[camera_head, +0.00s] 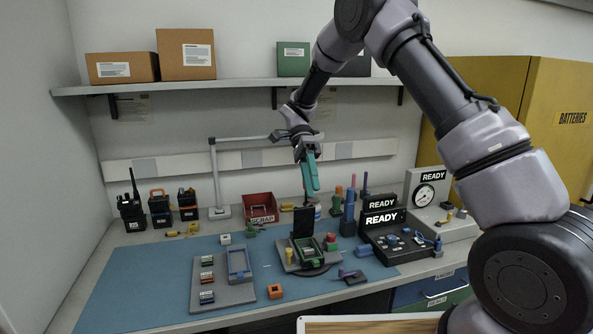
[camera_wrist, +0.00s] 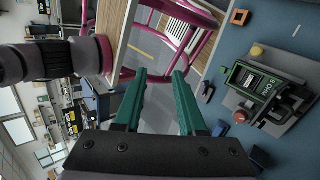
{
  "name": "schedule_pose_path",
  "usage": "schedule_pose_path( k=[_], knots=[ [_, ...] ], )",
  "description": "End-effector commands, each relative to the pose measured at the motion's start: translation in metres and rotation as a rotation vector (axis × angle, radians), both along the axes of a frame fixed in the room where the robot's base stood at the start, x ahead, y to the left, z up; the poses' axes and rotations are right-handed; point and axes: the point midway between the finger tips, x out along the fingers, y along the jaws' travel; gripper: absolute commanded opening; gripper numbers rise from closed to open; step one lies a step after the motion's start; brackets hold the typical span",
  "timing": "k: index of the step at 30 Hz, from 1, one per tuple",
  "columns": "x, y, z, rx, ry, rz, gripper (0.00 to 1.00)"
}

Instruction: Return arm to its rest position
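My arm reaches in from the right in the head view, bent at the elbow, with its forearm running down over the back of the bench. My gripper (camera_head: 314,188) hangs above the blue mat (camera_head: 140,284), well clear of it, its green fingers pointing down. In the wrist view my gripper (camera_wrist: 159,72) has its two green fingers apart with nothing between them. The same fixture (camera_head: 308,270) stands on the mat below my gripper in the head view.
A shelf (camera_head: 230,85) with boxes runs behind my arm. A lamp arm (camera_head: 214,175), a red scrap bin (camera_head: 259,207), upright coloured tools (camera_head: 349,205) and READY testers (camera_head: 392,240) stand near. A yellow batteries cabinet (camera_head: 550,130) is at right. A pink-framed chair (camera_wrist: 190,20) shows in the wrist view.

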Motion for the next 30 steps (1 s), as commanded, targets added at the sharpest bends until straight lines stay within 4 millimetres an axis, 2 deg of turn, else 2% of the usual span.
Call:
schedule_pose_path(
  k=[8, 14, 21, 30],
  knots=[
    [-0.003, -0.036, 0.053, 0.185, -0.135, 0.066, 0.4],
    [-0.018, -0.079, 0.107, 0.374, -0.332, 0.172, 0.4],
    [-0.052, -0.127, 0.157, 0.537, -0.619, 0.342, 0.4],
    [-0.104, -0.175, 0.196, 0.583, -0.998, 0.595, 0.4]
  ],
)
